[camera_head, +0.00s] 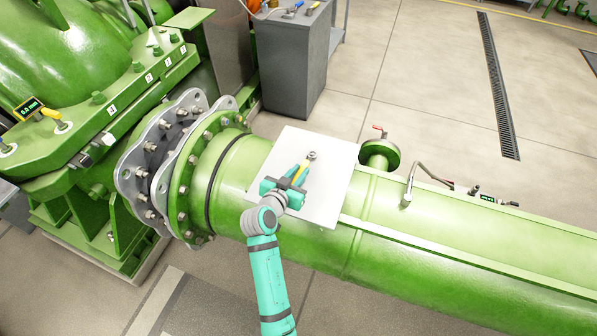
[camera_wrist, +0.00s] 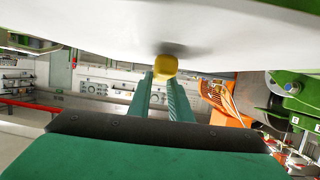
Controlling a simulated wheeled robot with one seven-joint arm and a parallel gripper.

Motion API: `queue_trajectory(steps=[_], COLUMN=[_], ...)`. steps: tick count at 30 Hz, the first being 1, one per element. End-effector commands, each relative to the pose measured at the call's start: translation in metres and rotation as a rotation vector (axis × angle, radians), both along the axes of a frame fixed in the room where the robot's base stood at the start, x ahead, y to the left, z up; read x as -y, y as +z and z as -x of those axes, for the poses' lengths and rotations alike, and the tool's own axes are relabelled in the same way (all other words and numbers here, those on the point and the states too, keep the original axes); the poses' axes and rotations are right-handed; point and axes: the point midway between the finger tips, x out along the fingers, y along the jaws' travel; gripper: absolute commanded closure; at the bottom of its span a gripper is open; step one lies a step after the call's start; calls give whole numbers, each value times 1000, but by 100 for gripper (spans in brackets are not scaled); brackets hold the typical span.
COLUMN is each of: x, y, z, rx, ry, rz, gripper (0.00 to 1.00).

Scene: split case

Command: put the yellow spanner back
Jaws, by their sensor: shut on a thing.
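My gripper (camera_head: 294,176) is over a white square plate (camera_head: 330,200) on the large green pipe. Its two teal fingers are shut on the yellow spanner (camera_head: 302,171), whose yellow part shows between them. A small grey metal end (camera_head: 312,155) shows just beyond the fingertips, over the plate. In the wrist view the yellow end of the spanner (camera_wrist: 165,66) sits at the tips of the fingers, close to a blurred white surface (camera_wrist: 170,25). I cannot tell whether the spanner touches the plate. The fingers hide part of it.
A grey cabinet (camera_head: 291,65) behind the pipe carries a blue-handled tool (camera_head: 293,9) and a yellow-handled tool (camera_head: 313,9). A bolted grey flange (camera_head: 160,150) stands left of the plate. A red-handled valve (camera_head: 379,153) and a bent tube (camera_head: 409,185) rise to its right.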

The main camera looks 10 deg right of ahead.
Motion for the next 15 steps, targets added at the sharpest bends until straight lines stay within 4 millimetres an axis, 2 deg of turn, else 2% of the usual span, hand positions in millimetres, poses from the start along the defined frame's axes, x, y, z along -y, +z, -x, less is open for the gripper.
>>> queue_trajectory(steps=[9, 10, 12, 15], x=[0, 0, 0, 0], y=[-5, -5, -5, -5], z=[0, 0, 0, 0], rx=[0, 1, 1, 1], ry=[1, 1, 1, 1], rz=[1, 0, 0, 0], gripper=[100, 75, 60, 60])
